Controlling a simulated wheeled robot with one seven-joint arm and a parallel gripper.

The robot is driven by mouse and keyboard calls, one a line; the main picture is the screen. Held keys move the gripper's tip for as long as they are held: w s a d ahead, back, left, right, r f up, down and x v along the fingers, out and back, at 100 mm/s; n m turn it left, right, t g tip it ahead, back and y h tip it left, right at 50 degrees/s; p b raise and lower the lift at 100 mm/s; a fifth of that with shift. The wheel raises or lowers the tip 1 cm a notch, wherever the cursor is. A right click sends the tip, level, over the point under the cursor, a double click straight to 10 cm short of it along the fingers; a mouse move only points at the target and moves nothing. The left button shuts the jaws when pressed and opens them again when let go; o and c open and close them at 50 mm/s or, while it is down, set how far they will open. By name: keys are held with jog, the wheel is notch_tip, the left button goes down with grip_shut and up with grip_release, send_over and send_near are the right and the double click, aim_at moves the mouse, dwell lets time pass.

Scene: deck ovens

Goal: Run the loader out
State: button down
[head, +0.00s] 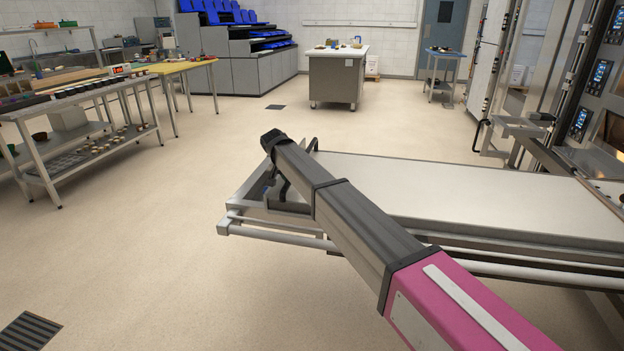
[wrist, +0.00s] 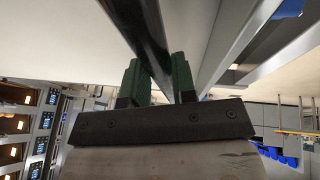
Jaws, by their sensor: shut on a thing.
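The loader (head: 450,190) is a long flat pale bed on a metal frame. It stretches across the right half of the head view towards the ovens at the right edge. A black handle (head: 313,146) shows at its near left end, partly hidden by my arm. In the wrist view my gripper (wrist: 158,78) has its two green fingers on either side of a black bar (wrist: 148,28), which appears to be this handle, and is shut on it. The fingers are hidden behind my arm in the head view.
Deck ovens (head: 590,100) with lit panels stand at the right. A steel table with shelves (head: 60,100) stands at the left, and a grey cabinet (head: 335,80) stands farther back. The floor left of the loader is clear, with a drain grate (head: 28,332) near the front.

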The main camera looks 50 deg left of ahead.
jog(key=s+a, duration=0.7)
jog(key=a, duration=0.3)
jog(key=s+a, duration=0.6)
jog(key=a, duration=0.4)
jog(key=shift+s+a, duration=0.25)
jog(key=shift+s, duration=0.1)
jog(key=shift+a, duration=0.1)
jog(key=c, duration=0.9)
grip_release()
jog(key=shift+s, duration=0.1)
jog(key=v, duration=1)
jog(key=shift+s+r, duration=0.1)
jog(key=shift+r, duration=0.3)
